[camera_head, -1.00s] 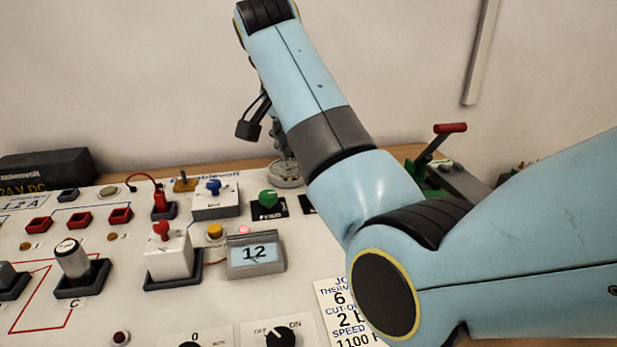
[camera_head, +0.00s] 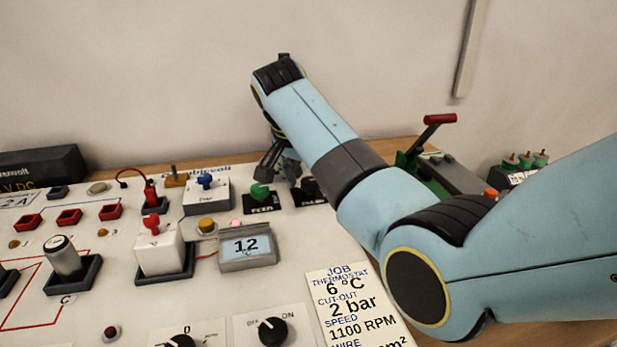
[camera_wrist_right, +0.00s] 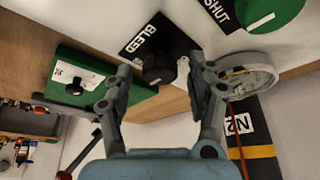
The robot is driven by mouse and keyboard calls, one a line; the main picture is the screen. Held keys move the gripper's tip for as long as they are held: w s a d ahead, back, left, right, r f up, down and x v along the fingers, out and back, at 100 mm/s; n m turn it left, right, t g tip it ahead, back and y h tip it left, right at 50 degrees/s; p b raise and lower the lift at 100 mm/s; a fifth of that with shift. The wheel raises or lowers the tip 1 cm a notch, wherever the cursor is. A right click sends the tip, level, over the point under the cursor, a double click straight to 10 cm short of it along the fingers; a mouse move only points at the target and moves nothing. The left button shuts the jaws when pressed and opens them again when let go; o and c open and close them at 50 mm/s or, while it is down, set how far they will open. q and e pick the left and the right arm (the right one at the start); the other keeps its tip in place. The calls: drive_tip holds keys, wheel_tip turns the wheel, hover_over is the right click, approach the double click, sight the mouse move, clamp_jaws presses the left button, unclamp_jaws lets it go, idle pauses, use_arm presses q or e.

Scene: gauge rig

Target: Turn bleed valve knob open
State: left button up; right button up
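The bleed valve knob is a dark round knob (camera_wrist_right: 158,68) on a black plate marked BLEED (camera_wrist_right: 140,42), upper middle of the right wrist view. In the head view it is a dark shape (camera_head: 311,189) right of the green feed knob (camera_head: 261,192), partly hidden by my arm. My right gripper (camera_wrist_right: 162,70) is open, with its fingers apart on either side of the knob in the wrist view; I cannot tell whether they touch it. In the head view the right gripper (camera_head: 279,160) points down at the panel's back edge. My left gripper is not in view.
A pale round ring (camera_wrist_right: 245,72) lies close to the right finger. The green box (camera_wrist_right: 85,80) is left of the plate. The panel holds several switches, a display (camera_head: 247,246) and a job card (camera_head: 350,305). A red-handled lever (camera_head: 437,120) stands behind my arm.

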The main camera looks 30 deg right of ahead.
drive_tip(key=c, duration=1.1)
drive_tip(key=shift+r+n+p, duration=0.15)
drive_tip(key=shift+n+p, duration=0.15)
drive_tip(key=shift+p, duration=0.4)
drive_tip(key=n+t+y+p, duration=0.1)
drive_tip(key=n+p, duration=0.3)
drive_tip(key=p, duration=0.1)
drive_tip(key=n+t+y+p, duration=0.1)
drive_tip(key=n+p, duration=0.3)
drive_tip(key=p, duration=0.2)
drive_tip(key=shift+s+d+r+y, duration=0.1)
drive_tip(key=shift+d+y, duration=0.1)
drive_tip(key=shift+y, duration=0.2)
drive_tip(key=shift+n+y+p, duration=0.3)
drive_tip(key=shift+n+p, duration=0.6)
drive_tip(key=shift+n, duration=0.1)
drive_tip(key=n+y+p, duration=0.1)
drive_tip(key=n, duration=0.1)
drive_tip(key=shift+d+n, duration=0.1)
drive_tip(key=shift+n, duration=0.3)
drive_tip(key=shift+f+n+y, duration=0.2)
drive_tip(key=shift+n+y, duration=0.3)
drive_tip(key=shift+n, duration=0.7)
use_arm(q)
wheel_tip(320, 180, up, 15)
use_arm(e)
drive_tip(key=shift+n+y, duration=0.4)
drive_tip(key=shift+n, duration=0.7)
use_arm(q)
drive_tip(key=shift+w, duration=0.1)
